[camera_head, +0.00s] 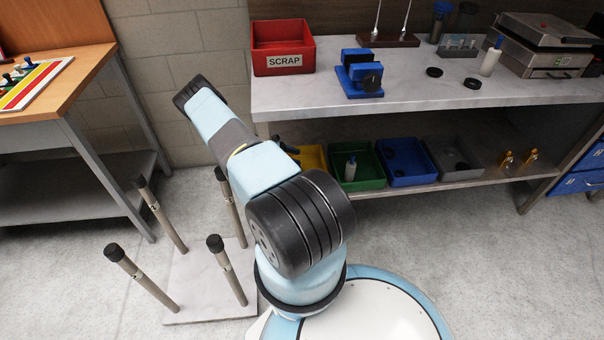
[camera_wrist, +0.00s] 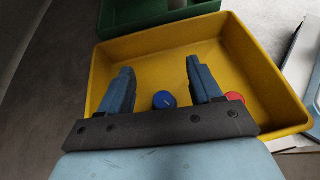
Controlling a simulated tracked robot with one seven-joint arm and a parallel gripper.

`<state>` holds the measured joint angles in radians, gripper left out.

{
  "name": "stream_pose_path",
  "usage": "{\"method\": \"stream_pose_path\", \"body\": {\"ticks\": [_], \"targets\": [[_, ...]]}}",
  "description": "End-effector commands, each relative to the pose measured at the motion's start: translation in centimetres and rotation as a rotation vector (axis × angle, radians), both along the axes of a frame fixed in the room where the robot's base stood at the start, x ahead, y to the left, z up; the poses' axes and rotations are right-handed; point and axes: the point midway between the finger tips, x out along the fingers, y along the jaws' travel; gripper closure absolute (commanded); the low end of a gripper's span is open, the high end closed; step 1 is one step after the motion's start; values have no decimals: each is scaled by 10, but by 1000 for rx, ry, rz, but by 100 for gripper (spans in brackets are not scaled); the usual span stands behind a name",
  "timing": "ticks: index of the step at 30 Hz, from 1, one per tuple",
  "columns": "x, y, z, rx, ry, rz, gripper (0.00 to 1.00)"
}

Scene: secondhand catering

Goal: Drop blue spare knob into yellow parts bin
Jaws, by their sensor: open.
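The yellow parts bin (camera_wrist: 170,43) fills much of the wrist view. It also shows in the head view (camera_head: 314,155) on the lower shelf, partly hidden by my arm. The blue spare knob (camera_wrist: 164,100) appears to lie on the bin's floor, seen between my fingers and apart from them. A red round knob (camera_wrist: 234,97) is also in the bin, partly hidden by the right finger. My gripper (camera_wrist: 160,70) is open and empty, above the bin with its fingers spread. In the head view it is mostly hidden behind my arm.
A green bin (camera_head: 365,166) stands beside the yellow one, then a blue bin (camera_head: 405,162) and a grey bin (camera_head: 455,158). The bench top (camera_head: 300,94) overhangs the shelf. An upturned table with several legs (camera_head: 225,265) lies on the floor.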

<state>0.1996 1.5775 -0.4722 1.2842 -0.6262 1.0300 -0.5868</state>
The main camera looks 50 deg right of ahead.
Motion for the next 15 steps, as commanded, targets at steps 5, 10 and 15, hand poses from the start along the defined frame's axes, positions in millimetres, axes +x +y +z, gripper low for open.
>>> {"method": "stream_pose_path", "body": {"ticks": [5,10,15], "targets": [[25,24,14,0,-2,1,36],[43,42,24,0,0,1,36],[54,52,31,-1,1,0,36]]}}
